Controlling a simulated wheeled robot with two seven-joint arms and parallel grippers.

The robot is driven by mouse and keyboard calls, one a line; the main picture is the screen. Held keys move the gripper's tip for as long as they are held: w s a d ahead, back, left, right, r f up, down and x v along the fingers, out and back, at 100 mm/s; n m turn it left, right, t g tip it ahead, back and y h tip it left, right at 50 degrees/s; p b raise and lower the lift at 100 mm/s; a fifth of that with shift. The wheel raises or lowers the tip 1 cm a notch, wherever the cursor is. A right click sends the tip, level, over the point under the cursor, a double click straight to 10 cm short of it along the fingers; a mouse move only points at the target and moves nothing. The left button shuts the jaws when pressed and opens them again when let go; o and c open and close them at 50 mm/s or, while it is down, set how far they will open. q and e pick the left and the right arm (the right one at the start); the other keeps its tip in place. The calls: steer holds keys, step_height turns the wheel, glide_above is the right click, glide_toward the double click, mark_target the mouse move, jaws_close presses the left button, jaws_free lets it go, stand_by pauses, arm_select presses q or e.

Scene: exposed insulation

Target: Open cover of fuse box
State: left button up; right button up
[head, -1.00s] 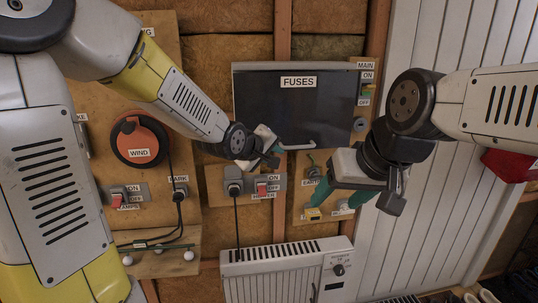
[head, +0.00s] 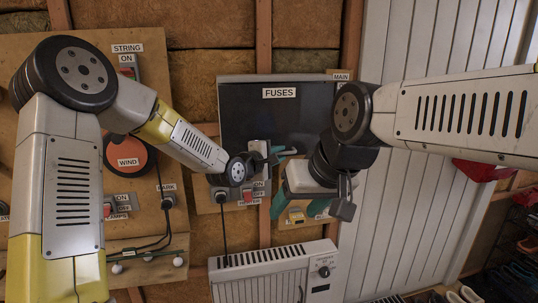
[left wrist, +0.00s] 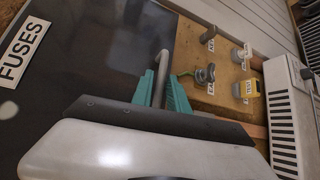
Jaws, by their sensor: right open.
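The fuse box cover (head: 240,115) is a dark panel with a FUSES label, and it appears closed against the wall. It also fills the upper left of the left wrist view (left wrist: 95,55). My left gripper (head: 287,154) is at the cover's lower edge. In the left wrist view, its teal fingers (left wrist: 161,92) lie close on both sides of the grey bar handle (left wrist: 161,62) and appear shut on it. The handle is mostly hidden in the head view. My right gripper (head: 298,207) is open and empty below the box, its teal fingers pointing down.
A white heater (head: 270,270) stands below the grippers. Switches and sockets (head: 240,195) sit left of my right gripper. A red WIND dial (head: 127,158) is on the left board. White slatted panelling (head: 400,210) is to the right.

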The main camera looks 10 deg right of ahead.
arm_select(q)
steer(key=shift+w+d, duration=0.25)
jaws_close()
steer(key=shift+f, duration=0.1)
stand_by(1.2)
